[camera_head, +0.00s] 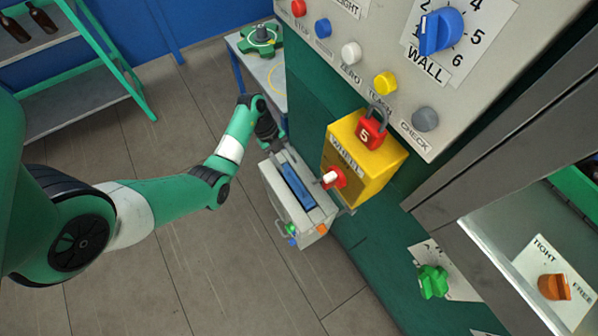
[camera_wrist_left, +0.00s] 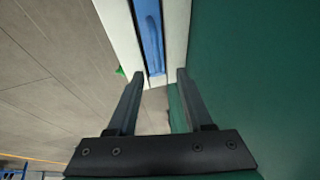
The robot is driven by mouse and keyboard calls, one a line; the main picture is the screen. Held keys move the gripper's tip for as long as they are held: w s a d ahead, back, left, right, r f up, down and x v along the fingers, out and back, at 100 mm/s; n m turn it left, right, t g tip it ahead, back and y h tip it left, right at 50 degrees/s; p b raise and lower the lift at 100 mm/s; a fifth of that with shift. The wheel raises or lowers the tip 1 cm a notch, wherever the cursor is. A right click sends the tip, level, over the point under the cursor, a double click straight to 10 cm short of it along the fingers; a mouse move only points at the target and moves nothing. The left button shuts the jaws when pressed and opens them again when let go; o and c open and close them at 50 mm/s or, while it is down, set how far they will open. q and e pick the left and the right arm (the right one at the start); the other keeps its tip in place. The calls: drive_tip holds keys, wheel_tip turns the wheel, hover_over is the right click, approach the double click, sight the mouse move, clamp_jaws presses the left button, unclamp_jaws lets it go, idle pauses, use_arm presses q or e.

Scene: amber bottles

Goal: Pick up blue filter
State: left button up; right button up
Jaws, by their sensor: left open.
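The blue filter (camera_head: 297,186) sits in a slot in the top of a light grey box (camera_head: 310,220) fixed to the green machine front. It shows as a long blue strip between pale walls in the left wrist view (camera_wrist_left: 150,35). My left gripper (camera_head: 279,150) is at the far end of the box, close to that end of the filter. In the left wrist view its two fingers (camera_wrist_left: 160,72) are apart with nothing between them, and the filter lies beyond the tips. Whether a finger touches the box I cannot tell. My right gripper is out of view.
A yellow WHEEL box (camera_head: 366,150) with a red lock (camera_head: 371,130) and red-white knob (camera_head: 332,178) juts out right beside the filter box. A control panel (camera_head: 390,60) overhangs above. A small table (camera_head: 270,75) stands behind.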

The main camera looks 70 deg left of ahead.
sight(296, 180)
use_arm(q)
drive_tip(key=b+x, duration=0.1)
drive_tip(key=x, duration=0.2)
drive_tip(key=b+x, duration=0.2)
drive_tip(key=s+b+x, duration=0.1)
drive_tip(key=b+x, duration=0.1)
drive_tip(key=x, duration=0.1)
drive_tip(key=shift+w+d+f, duration=0.1)
drive_tip(key=shift+w+f, duration=0.05)
drive_tip(key=shift+f, duration=0.3)
drive_tip(key=shift+w+r, duration=0.1)
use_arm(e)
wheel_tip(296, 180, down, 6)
use_arm(q)
drive_tip(key=shift+c, duration=0.3)
clamp_jaws()
